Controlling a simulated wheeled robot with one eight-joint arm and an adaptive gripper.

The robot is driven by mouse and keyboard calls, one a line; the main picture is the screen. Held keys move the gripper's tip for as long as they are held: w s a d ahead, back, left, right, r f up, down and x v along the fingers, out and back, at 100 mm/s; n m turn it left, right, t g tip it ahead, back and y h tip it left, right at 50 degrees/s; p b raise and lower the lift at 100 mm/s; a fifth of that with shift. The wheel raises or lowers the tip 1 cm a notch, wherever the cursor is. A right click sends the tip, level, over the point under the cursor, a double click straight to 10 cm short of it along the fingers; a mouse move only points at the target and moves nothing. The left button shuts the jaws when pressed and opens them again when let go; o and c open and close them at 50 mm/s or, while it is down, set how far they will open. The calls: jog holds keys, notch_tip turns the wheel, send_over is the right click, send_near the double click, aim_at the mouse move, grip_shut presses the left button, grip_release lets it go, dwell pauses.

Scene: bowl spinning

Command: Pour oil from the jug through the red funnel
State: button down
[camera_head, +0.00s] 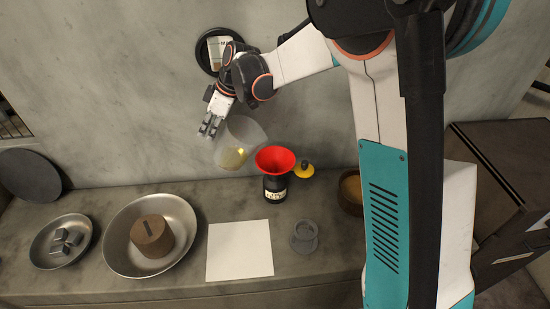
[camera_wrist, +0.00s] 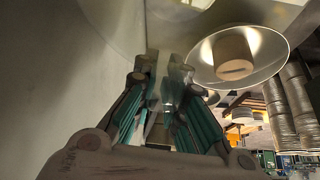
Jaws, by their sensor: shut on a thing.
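The clear jug (camera_head: 241,138) hangs in the air with yellow oil in its lower part, and it looks tilted. My gripper (camera_head: 209,126) is shut on the jug at its left side; in the wrist view the gripper (camera_wrist: 168,88) closes on a see-through part that is hard to make out. The red funnel (camera_head: 275,159) sits in the mouth of a dark bottle (camera_head: 275,188) with a pale label, standing on the counter. The jug is up and to the left of the funnel. I cannot see any oil flowing.
A large metal bowl (camera_head: 117,240) with a brown block (camera_head: 152,236) stands on the counter (camera_head: 190,282). A small bowl (camera_head: 42,247) holds grey pieces. A white sheet (camera_head: 240,265), grey rings (camera_head: 304,236), a yellow-and-black item (camera_head: 301,170) and a brown bowl (camera_head: 350,204) lie near the bottle.

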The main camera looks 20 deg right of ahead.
aim_at(224, 122)
jog(key=shift+s+d+r+t+y, duration=0.25)
jog(key=shift+d+r+y, duration=0.2)
jog(key=shift+d+r, duration=0.2)
jog(key=shift+s+d+r+t+y, duration=0.2)
jog(key=shift+d+r+y, duration=0.25)
jog(key=shift+d+r, duration=0.15)
jog(key=d+y+b, duration=0.1)
jog(key=s+d+r+t+y+b, duration=0.1)
jog(key=shift+d+y, duration=0.1)
jog(key=shift+y, duration=0.3)
jog(key=shift+s+d+r+t+y+b, duration=0.2)
jog(key=shift+d+r+y+b, duration=0.05)
jog(key=shift+d+r+y, duration=0.35)
jog(key=shift+s+d+r+t+y+b, duration=0.2)
jog(key=shift+d+r+y, duration=0.25)
jog(key=shift+r+y, duration=0.15)
jog(key=shift+s+d+t+y+b, duration=0.25)
jog(key=shift+d+y+b, duration=0.35)
jog(key=shift+d+b, duration=0.25)
jog(key=shift+s+d+y+b, duration=0.2)
jog(key=shift+d+y+b, duration=0.35)
jog(key=shift+b, duration=0.25)
jog(key=shift+s+d+r+t+y+b, duration=0.1)
jog(key=shift+s+d+t+y+b, duration=0.15)
jog(key=shift+d+b, duration=0.2)
